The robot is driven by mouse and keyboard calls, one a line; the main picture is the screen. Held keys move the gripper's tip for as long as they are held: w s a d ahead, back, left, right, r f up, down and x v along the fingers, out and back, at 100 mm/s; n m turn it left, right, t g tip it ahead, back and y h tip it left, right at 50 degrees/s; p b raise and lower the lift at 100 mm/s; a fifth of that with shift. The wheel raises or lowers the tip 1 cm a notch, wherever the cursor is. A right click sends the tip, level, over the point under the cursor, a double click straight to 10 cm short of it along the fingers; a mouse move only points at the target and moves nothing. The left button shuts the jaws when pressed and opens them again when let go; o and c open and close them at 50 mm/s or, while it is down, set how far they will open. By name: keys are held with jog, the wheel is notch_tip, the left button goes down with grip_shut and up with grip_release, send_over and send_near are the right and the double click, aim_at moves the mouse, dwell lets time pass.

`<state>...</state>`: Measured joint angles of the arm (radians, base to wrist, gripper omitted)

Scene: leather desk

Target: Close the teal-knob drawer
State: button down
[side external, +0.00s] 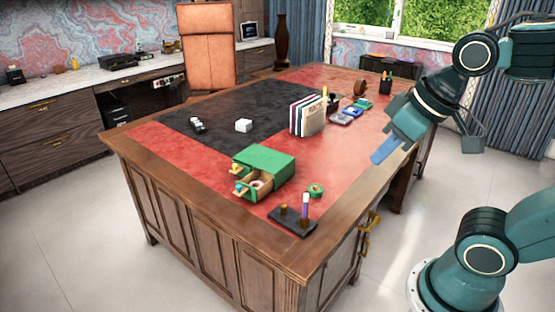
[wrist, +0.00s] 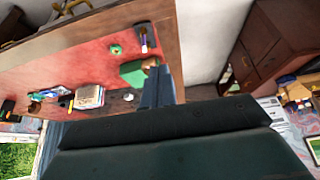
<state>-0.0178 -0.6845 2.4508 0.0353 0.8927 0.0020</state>
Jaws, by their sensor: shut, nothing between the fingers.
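A small green drawer box (side external: 270,158) stands near the front corner of the desk. An open wooden drawer (side external: 250,192) juts from its front toward the left, with a small pale round thing inside. The box also shows in the wrist view (wrist: 131,73), partly covered by my fingers. My gripper (side external: 378,157) is shut and empty, in the air above the right side of the desk, well apart from the box. In the wrist view its fingers (wrist: 165,84) point up the picture.
A green tape roll (side external: 316,190) and a dark pen stand (side external: 292,222) sit right of the box. The red leather left of the drawer is clear.

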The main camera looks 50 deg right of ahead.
jog(key=w+a+m+g+h, duration=0.1)
jog(key=w+m+h, duration=0.15)
jog(key=w, duration=2.15)
jog(key=w+a+f+h, duration=0.1)
jog(key=w+a+f, duration=0.2)
jog(key=w+f, duration=0.2)
jog(key=w+a+f+h, duration=0.1)
jog(key=w+a+f, duration=0.1)
jog(key=w+f, duration=0.3)
jog(key=w+a+f+g+h, duration=0.1)
jog(key=w+a+f+h, duration=0.1)
jog(key=w+f, duration=0.3)
notch_tip(320, 180, down, 5)
jog(key=shift+a+r+m, duration=0.2)
jog(key=shift+a+m, duration=0.15)
jog(key=shift+a, duration=0.5)
jog(key=shift+w+d+f, duration=0.1)
send_near(235, 192)
jog(key=w+f, duration=0.1)
jog(key=f, duration=0.1)
jog(key=w+a+f, duration=0.1)
jog(key=shift+w+a+f, duration=0.15)
jog(key=shift+f, duration=0.25)
jog(key=shift+d+f, duration=0.1)
jog(key=shift+d, duration=0.9)
jog(key=shift+s+d, duration=0.15)
jog(key=shift+d, duration=0.4)
jog(key=shift+s+d, duration=0.15)
jog(key=shift+d, duration=0.35)
